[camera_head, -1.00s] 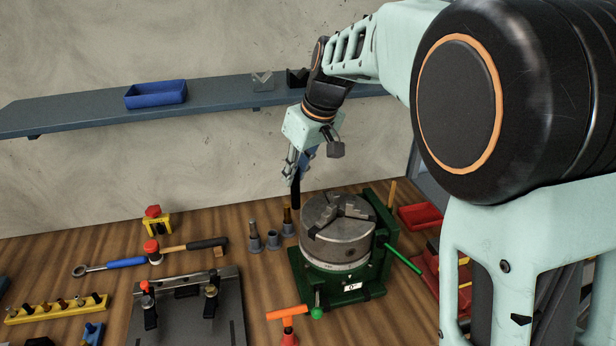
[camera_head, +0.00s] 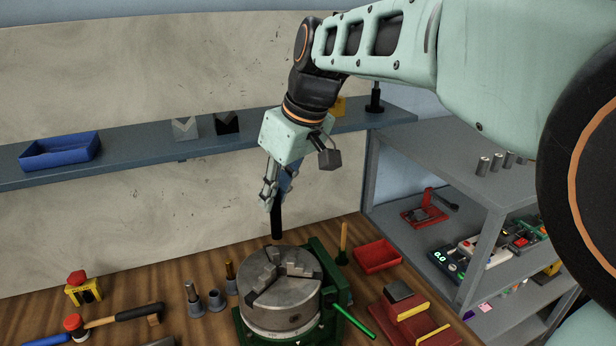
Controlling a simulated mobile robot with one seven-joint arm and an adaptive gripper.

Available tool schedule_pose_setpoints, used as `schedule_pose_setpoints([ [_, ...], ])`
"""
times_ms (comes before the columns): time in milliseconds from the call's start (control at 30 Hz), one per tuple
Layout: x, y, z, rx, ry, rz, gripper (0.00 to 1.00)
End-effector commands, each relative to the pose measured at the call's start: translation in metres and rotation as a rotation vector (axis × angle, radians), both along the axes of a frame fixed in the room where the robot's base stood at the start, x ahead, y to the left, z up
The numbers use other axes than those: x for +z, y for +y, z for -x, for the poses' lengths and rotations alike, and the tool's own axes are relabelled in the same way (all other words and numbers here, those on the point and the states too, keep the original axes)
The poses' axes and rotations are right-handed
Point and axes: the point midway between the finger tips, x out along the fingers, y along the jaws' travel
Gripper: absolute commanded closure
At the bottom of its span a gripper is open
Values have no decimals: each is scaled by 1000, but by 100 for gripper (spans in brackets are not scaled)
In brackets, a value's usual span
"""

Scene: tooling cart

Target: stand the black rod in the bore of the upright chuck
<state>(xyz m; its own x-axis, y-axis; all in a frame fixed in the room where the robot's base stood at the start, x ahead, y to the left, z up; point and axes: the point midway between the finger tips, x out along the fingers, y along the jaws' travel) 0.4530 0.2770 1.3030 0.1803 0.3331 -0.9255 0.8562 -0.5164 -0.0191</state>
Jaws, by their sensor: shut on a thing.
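The black rod (camera_head: 277,222) hangs upright from my gripper (camera_head: 277,198), which is shut on its upper part. The rod's lower end shows just above and behind the far edge of the chuck, apart from it as far as I can tell. The upright chuck (camera_head: 270,300) is a grey steel cylinder with three stepped jaws on its top face, set in a green base (camera_head: 323,258). The bore between the jaws, near the middle of the top face, is partly hidden by the jaws.
Holders with tools (camera_head: 215,300) stand left of the chuck. A green handle (camera_head: 355,321) sticks out at right. A red tray (camera_head: 377,256) and red blocks (camera_head: 410,320) lie right. A wall shelf (camera_head: 120,157) runs behind my gripper.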

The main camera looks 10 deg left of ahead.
Motion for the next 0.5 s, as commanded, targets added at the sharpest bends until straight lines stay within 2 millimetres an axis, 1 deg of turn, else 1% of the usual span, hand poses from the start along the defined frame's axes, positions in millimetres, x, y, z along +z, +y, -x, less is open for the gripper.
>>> schedule_pose_setpoints([
  [500, -41, 0, 0, 0, -1, 0, 100],
])
